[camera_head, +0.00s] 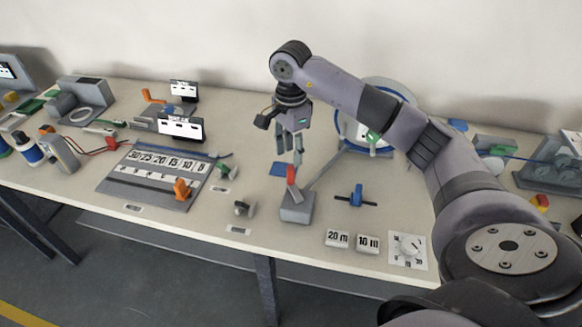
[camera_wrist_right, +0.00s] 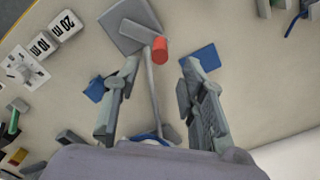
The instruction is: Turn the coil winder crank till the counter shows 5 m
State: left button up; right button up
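My right gripper (camera_head: 290,158) is open and empty, pointing down above the middle of the table. In the right wrist view, the red handle (camera_wrist_right: 160,50) appears just beyond the gap between the open fingertips (camera_wrist_right: 158,66); contact is not visible. A large blue-rimmed wheel (camera_head: 341,130) stands behind, partly hidden by my right arm. An orange crank (camera_head: 152,96) is at the back left. I cannot tell which is the winder crank. Small white displays (camera_head: 181,128) stand there, their text unreadable. My left gripper is not in view.
A grey number board (camera_head: 140,190) with an orange piece lies at left. Blocks marked 20 m (camera_head: 337,239) and 10 m (camera_head: 368,243), and a dial plate (camera_head: 408,249), lie at the front edge. A blue clamp-like piece (camera_head: 356,195) lies right of the grey block.

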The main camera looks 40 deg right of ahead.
aim_at(291, 169)
notch_tip(291, 169, down, 7)
jog(key=shift+r+p, duration=0.15)
jog(key=shift+p, duration=0.4)
grip_shut()
